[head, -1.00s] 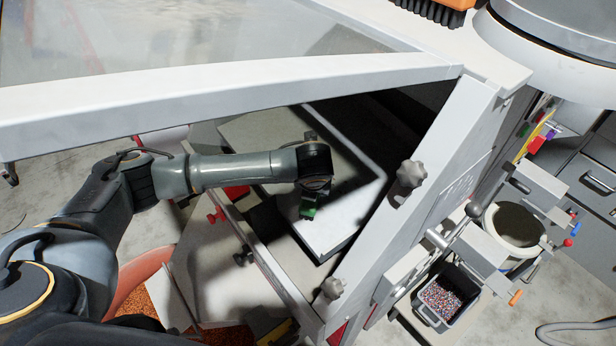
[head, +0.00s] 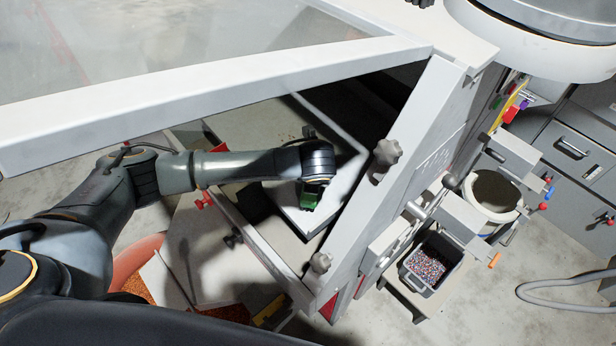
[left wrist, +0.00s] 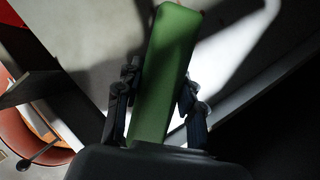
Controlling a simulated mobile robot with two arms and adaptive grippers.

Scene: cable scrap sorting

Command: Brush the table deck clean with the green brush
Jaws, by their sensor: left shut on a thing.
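The green brush (left wrist: 168,70) is between the fingers of my left gripper (left wrist: 160,105), which is shut on its handle in the left wrist view. In the head view a bit of the green brush (head: 310,197) shows below my left wrist, at the right part of the pale table deck (head: 262,125), under the raised clear cover. Small dark specks lie on the deck near my wrist. The bristles are hidden, so I cannot tell whether they touch the deck. My right gripper is not in view.
The white cover frame (head: 200,88) spans above my arm, and its right post (head: 400,190) with knobs stands close to my wrist. A dark bin of coloured granules (head: 430,265) and a white bucket (head: 494,195) are at the right. An orange-red container (head: 135,262) is at lower left.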

